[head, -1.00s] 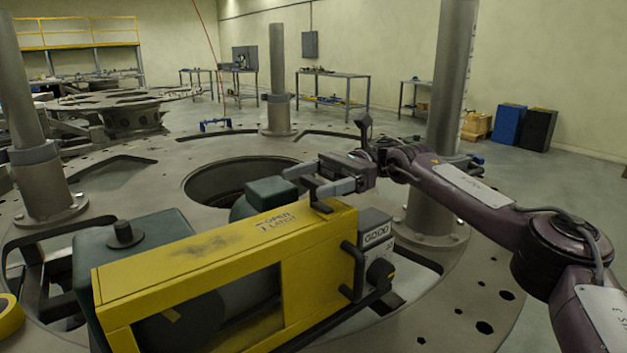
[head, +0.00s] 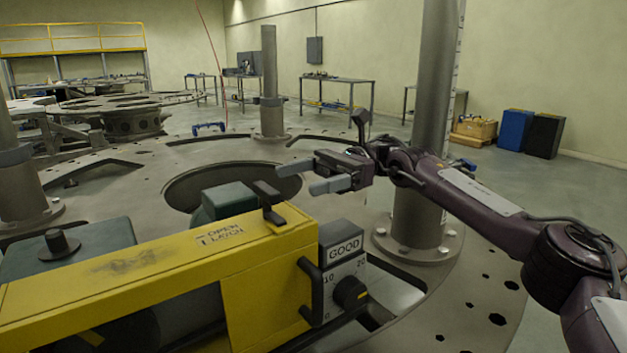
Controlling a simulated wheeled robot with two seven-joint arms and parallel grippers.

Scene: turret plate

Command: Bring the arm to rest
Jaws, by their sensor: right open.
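My right arm (head: 480,205) comes in from the right side of the head view. My right gripper (head: 297,178) is open and empty, its two grey fingers pointing left. It hangs above the plate, just beyond and to the right of a black latch (head: 268,203) on top of a yellow frame (head: 150,263). A gap shows between the fingers and the frame, and they do not appear to touch it. The frame's end carries a grey box (head: 343,262) with a "GOOD" label and a black knob. My left gripper is not in view.
The large turret plate (head: 455,290) has a round opening (head: 180,188) behind the frame. Grey posts stand on it, one (head: 432,130) close behind my right arm. Benches (head: 340,82), a blue bin (head: 514,130) and a black bin (head: 544,135) stand farther back.

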